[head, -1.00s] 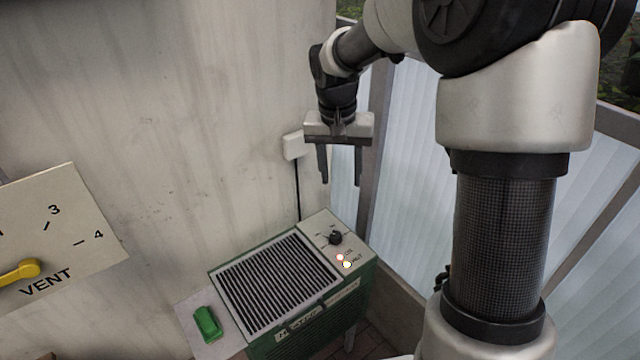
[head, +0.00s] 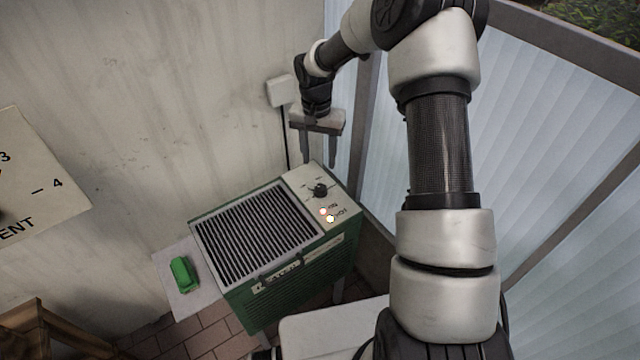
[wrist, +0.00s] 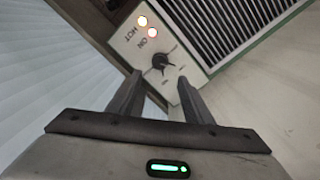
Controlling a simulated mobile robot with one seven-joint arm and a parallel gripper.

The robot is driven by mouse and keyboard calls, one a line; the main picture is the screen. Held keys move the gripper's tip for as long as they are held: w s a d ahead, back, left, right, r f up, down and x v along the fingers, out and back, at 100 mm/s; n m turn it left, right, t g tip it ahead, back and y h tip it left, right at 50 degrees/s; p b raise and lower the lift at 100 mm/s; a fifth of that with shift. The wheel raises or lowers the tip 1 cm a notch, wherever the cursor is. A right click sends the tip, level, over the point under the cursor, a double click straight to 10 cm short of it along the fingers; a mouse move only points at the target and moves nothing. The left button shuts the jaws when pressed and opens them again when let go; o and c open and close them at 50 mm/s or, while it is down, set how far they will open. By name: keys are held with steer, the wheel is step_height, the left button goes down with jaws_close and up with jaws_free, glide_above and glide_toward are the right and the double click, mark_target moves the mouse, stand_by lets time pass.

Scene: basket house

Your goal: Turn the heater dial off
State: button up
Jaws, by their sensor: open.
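The heater (head: 285,265) is a green box with a dark slatted grille on top, standing near the wall. Its pale control panel (head: 304,180) carries a black dial (head: 319,190) and two lit lamps (head: 326,214) marked ON and HOT. In the wrist view the dial (wrist: 160,61) lies just beyond the fingertips, with the lit lamps (wrist: 147,27) above it. My gripper (head: 319,162) is open and empty, pointing down above the far end of the panel. Its fingers (wrist: 158,76) show on either side of the dial's lower part in the wrist view, apparently not touching it.
A green object (head: 184,273) lies on a pale side shelf (head: 172,300) left of the heater. A white wall box (head: 280,91) with a dark cord is behind the gripper. Translucent panels (head: 560,130) stand at the right. A vent sign (head: 40,185) is at the left.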

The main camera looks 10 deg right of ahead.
mark_target(321, 187)
step_height(321, 187, down, 11)
steer(key=shift+s+d+b, duration=0.1)
steer(key=shift+d+b, duration=0.05)
steer(key=shift+b, duration=0.15)
steer(key=c, duration=1.1)
steer(key=shift+o, duration=0.2)
steer(key=shift+n, duration=0.4)
steer(key=n+b, duration=0.1)
steer(key=n, duration=0.4)
steer(key=shift+n, duration=0.3)
steer(key=n, duration=0.5)
steer(key=shift+r+n+b, duration=0.1)
steer(key=shift+n+b, duration=0.2)
